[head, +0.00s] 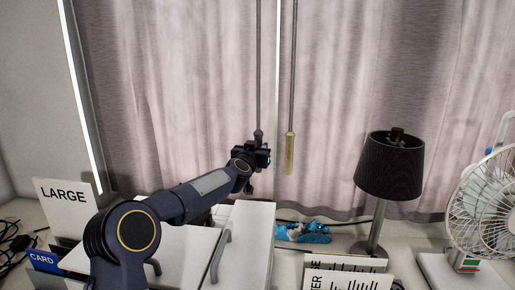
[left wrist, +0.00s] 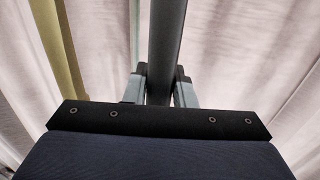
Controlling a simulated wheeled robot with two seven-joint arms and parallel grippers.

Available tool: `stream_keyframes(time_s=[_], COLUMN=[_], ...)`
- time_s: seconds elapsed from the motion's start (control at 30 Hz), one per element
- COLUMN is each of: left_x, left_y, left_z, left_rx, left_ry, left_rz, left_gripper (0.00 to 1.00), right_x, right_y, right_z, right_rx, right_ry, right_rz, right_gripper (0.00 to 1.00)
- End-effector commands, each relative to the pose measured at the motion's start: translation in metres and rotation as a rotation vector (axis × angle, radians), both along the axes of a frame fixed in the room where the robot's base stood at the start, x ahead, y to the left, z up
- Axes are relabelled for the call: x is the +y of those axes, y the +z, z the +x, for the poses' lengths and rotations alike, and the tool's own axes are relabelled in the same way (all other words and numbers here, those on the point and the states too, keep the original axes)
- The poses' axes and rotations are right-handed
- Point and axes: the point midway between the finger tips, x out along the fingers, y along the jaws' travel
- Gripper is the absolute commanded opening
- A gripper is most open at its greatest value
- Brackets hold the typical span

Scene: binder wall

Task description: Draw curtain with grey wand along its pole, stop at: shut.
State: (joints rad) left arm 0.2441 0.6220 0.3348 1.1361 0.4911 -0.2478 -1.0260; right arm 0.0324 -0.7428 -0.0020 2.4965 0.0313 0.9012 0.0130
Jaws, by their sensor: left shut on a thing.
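Two pinkish-grey curtain panels hang at the back: a left panel (head: 175,80) and a right panel (head: 380,65), with a thin bright line between their inner edges. A grey wand (head: 258,75) hangs at the left panel's inner edge. A second wand with a brass-coloured handle (head: 290,153) hangs just to its right. My left gripper (head: 262,152) is shut on the grey wand near its lower end. In the left wrist view the grey wand (left wrist: 165,50) stands between the two fingers, and the brass handle (left wrist: 58,55) shows at the left. The pole is out of view.
A dark-shaded lamp (head: 390,165) and a white fan (head: 487,205) stand at the right. A blue crumpled item (head: 303,232) lies below the curtains. White binders (head: 247,245) and a LARGE sign (head: 66,197) are under and beside my left arm.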

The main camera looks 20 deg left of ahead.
Motion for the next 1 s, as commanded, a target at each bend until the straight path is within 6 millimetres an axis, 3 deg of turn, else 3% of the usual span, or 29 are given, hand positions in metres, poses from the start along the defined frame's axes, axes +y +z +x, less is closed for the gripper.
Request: stream_keyframes(time_s=[0.03, 0.07, 0.2, 0.57, 1.0], left_x=[-0.005, -0.005, -0.004, -0.003, -0.010], left_y=[-0.001, -0.001, -0.001, -0.001, -0.002], left_z=[0.000, 0.000, 0.000, -0.006, -0.071], left_rx=[0.003, 0.003, 0.003, 0.001, 0.001], left_ry=[-0.010, -0.010, -0.010, -0.006, -0.008], left_rz=[-0.003, -0.003, -0.002, 0.000, 0.000], left_gripper=[0.00, 0.26, 0.44, 0.44, 0.44], right_x=[0.000, 0.000, 0.000, 0.000, 0.000], right_y=[0.000, 0.000, 0.000, -0.005, -0.033], right_z=[0.000, 0.000, 0.000, 0.000, 0.000], right_rx=[0.000, 0.000, 0.000, 0.000, 0.000], right_ry=[0.000, 0.000, 0.000, 0.000, 0.000], right_rz=[0.000, 0.000, 0.000, 0.000, 0.000], right_gripper=[0.36, 0.36, 0.36, 0.36, 0.36])
